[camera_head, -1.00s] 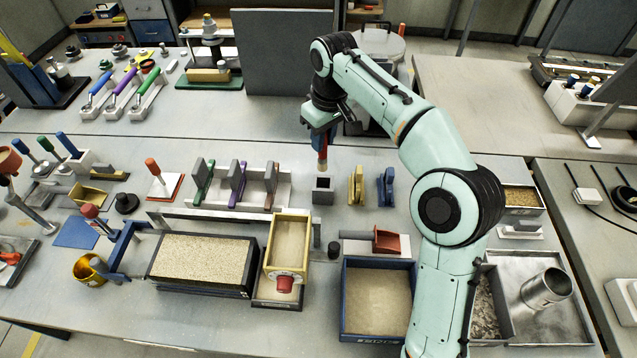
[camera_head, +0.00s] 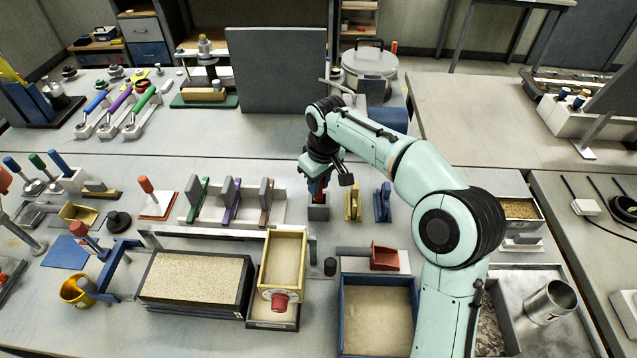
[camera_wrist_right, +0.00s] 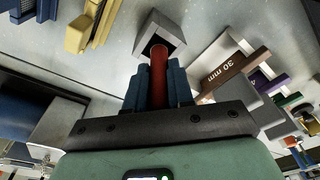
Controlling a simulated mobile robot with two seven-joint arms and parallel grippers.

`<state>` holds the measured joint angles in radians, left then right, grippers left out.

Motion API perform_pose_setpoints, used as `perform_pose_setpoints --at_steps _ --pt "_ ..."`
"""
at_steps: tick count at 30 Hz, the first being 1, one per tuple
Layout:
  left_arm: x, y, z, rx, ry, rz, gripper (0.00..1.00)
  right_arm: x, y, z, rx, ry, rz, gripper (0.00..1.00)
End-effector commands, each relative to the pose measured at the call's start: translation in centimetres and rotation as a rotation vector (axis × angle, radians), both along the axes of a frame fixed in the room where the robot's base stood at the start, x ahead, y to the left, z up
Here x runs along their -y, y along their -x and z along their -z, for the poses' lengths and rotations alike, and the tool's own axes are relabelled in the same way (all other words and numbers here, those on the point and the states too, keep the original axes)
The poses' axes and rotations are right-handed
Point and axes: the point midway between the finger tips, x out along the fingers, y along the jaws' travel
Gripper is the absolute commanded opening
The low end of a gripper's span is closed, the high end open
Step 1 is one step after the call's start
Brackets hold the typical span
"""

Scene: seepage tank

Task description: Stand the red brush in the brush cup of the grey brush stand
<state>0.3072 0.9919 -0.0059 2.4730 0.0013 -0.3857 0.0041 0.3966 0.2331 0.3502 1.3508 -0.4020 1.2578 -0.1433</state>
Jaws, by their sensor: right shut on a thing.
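My right gripper (camera_head: 318,186) is shut on the red brush, which it holds roughly upright. In the right wrist view the red brush (camera_wrist_right: 159,76) shows between the two blue fingers. The grey brush cup (camera_head: 318,212) is directly below the gripper, and it also shows in the right wrist view (camera_wrist_right: 172,30) with its dark opening facing the brush. The brush's lower end meets the cup's mouth and its bristles are hidden. I cannot tell how deep it sits. My left gripper is not in view.
A yellow piece (camera_head: 353,202) and a blue piece (camera_head: 383,203) stand close to the right of the cup. A rack of upright grey plates (camera_head: 230,200) stands to its left. A yellow sand box (camera_head: 283,262) and a black cylinder (camera_head: 330,267) are in front.

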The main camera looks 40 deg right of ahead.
Motion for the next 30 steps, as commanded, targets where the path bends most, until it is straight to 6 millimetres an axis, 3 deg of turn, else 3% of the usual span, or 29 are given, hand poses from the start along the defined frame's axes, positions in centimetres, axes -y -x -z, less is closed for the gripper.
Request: perform_pose_setpoints --at_steps 13,14,15,16,28,30 --pt "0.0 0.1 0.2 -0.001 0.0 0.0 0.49 0.0 0.0 0.7 0.0 0.0 0.0 0.0" --pt "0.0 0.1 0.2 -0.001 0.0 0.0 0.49 0.0 0.0 0.7 0.0 -0.001 0.0 0.29" --pt "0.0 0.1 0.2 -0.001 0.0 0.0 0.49 0.0 0.0 0.6 0.0 -0.001 0.0 0.42" --pt "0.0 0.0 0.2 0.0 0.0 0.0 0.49 0.0 0.0 0.6 0.0 -0.001 0.0 0.48" --pt "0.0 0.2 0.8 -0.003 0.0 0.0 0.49 0.1 0.0 0.7 0.0 0.0 0.002 0.48" --pt "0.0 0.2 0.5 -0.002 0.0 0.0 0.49 0.0 0.0 -0.4 0.003 0.001 0.001 0.48"
